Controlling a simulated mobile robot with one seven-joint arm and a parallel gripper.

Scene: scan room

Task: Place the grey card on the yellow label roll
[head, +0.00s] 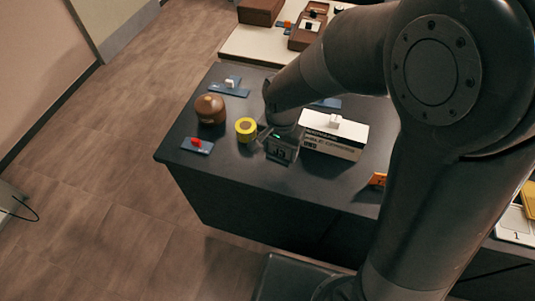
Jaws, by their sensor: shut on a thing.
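My gripper (268,138) is just to the right of the roll, low over the counter. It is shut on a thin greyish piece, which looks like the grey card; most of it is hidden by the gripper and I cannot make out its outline. I cannot tell whether it touches the roll.
A brown round pot (210,109) stands left of the roll. Blue plates with a red piece (197,143) and a white piece (230,84) lie nearby. A white box (335,138) is close on the gripper's right. The counter's front left is clear.

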